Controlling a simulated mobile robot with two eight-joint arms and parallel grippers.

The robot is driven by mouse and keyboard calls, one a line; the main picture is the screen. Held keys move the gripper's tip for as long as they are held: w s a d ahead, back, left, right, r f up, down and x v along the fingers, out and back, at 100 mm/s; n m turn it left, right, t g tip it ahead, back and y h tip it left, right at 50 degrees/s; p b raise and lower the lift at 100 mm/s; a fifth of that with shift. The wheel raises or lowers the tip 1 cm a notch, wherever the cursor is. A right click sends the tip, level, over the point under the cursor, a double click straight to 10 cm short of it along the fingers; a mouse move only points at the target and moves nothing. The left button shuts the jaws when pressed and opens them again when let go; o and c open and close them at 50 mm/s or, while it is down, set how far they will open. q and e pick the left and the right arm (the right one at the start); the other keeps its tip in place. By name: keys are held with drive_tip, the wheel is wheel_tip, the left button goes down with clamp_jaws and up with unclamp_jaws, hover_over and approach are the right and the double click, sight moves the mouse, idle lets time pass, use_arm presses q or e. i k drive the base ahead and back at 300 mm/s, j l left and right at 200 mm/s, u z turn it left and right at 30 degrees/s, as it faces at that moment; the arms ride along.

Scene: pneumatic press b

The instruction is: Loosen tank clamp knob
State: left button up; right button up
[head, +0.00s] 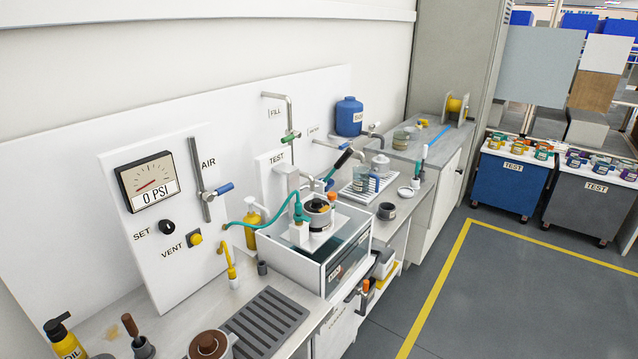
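A small grey tank (318,222) with a dark band stands over a white, glass-fronted bath (335,265) on the bench. A round dark and orange piece (318,206) sits on top of the tank; it is too small to tell whether this is the clamp knob. A teal hose (298,207) loops beside the tank's left side. Neither of my grippers shows in the head view.
A white panel holds a gauge (148,182) reading 0 PSI, a blue-handled AIR valve (222,189) and a yellow VENT button (195,239). A brown-lidded pot (208,344) and dark ribbed mat (265,322) occupy the near bench.

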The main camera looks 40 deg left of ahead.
sight(332, 195)
drive_tip(key=i+u, duration=0.3)
drive_tip(key=i, duration=0.15)
drive_tip(key=i+l+u, duration=0.1)
drive_tip(key=i+u, duration=0.15)
drive_tip(key=i, duration=0.2)
drive_tip(key=i+l+u, duration=0.15)
drive_tip(key=i+u, duration=0.15)
drive_tip(key=i, duration=0.15)
